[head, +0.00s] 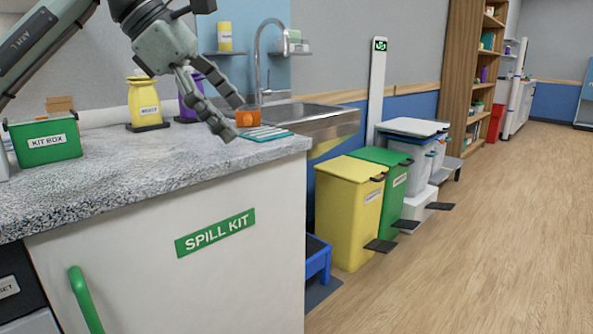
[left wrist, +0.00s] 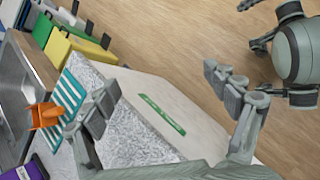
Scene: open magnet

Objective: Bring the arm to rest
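My left gripper (head: 235,118) reaches in from the upper left, over the counter near its right end. Its two fingers are spread apart with nothing between them, and they point down and to the right. The open fingers also show in the left wrist view (left wrist: 160,88), with the counter and the cabinet front beyond them. My right gripper cannot be made out.
The speckled counter (head: 110,180) carries a green kit box (head: 45,142), a yellow container (head: 143,103), a purple one and a striped teal mat (head: 270,134). A sink (head: 310,118) lies behind. Yellow (head: 350,215) and green bins stand right; the floor (head: 480,240) beyond is clear.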

